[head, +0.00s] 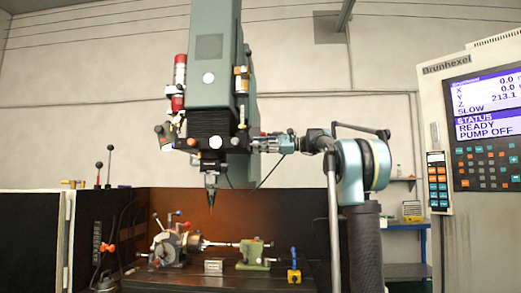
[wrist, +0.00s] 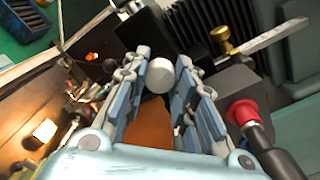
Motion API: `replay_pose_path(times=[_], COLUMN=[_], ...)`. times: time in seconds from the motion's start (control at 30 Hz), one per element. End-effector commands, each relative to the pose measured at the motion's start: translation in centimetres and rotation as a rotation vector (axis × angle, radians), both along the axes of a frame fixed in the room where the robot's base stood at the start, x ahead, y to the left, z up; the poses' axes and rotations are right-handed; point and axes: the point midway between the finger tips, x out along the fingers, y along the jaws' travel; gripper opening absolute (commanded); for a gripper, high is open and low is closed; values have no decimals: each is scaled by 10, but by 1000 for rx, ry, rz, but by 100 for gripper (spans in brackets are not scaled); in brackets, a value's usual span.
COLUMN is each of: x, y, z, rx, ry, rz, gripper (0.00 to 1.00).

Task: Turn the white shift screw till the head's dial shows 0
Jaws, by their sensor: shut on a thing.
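The white shift screw (wrist: 160,75) shows as a pale round end between my fingertips in the wrist view. My gripper (wrist: 166,82) is shut on it, one finger on each side. In the head view my gripper (head: 254,145) reaches in from the right to the side of the green machine head (head: 215,60); the screw is hidden there by the fingers. A small white disc (head: 215,142) on the head's dark lower front may be the dial, but no figure on it is readable.
A red knob (wrist: 240,112) and a brass knob (wrist: 226,47) lie close to my right finger in the wrist view. Below the head, a pointed tool (head: 211,190) hangs over the bench with a vise-like fixture (head: 168,248). A control panel (head: 485,130) stands at right, showing READY.

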Motion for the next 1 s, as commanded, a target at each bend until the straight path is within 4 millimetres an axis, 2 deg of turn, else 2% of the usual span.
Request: replay_pose_path(times=[0.07, 0.1, 0.17, 0.5, 0.63, 0.77, 1.0], x=[0, 0, 0, 0, 1, 1, 2], y=[0, 0, 0, -1, -8, -26, -72], z=[0, 0, 0, 0, 0, 0, 0], rx=[1, 1, 1, 0, 0, 0, 0], ry=[0, 0, 0, 1, 1, 1, 1], rz=[-1, -1, -1, 0, -1, -3, -4], gripper=[1, 32, 45, 46, 46, 46, 46])
